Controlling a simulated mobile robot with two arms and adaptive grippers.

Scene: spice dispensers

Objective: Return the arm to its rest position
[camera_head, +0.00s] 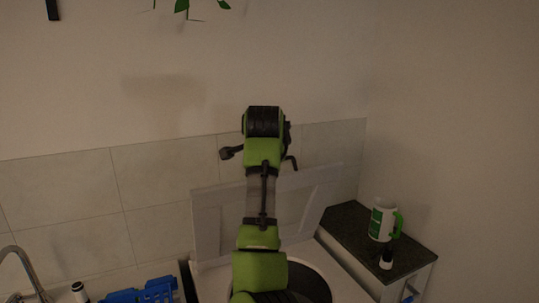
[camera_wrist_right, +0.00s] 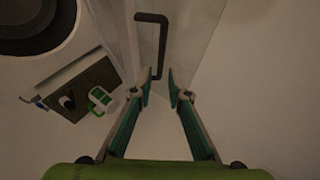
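My right arm rises through the middle of the head view, its green wrist (camera_head: 264,150) in front of the tiled wall. In the right wrist view my right gripper (camera_wrist_right: 160,76) has its two fingers apart, with nothing between them. A raised pale lid (camera_head: 212,220) stands behind the arm, over a white unit with a dark round opening (camera_head: 310,284). The lid's black bar handle (camera_wrist_right: 151,18) lies just beyond the fingertips in the wrist view; I cannot tell if they touch it. My left gripper is not in view.
A white and green mug (camera_head: 383,220) and a small dark bottle (camera_head: 386,259) stand on a dark counter (camera_head: 350,222) at the right. A blue rack (camera_head: 145,292) and a faucet (camera_head: 22,265) are at the lower left. A plant (camera_head: 183,5) hangs above.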

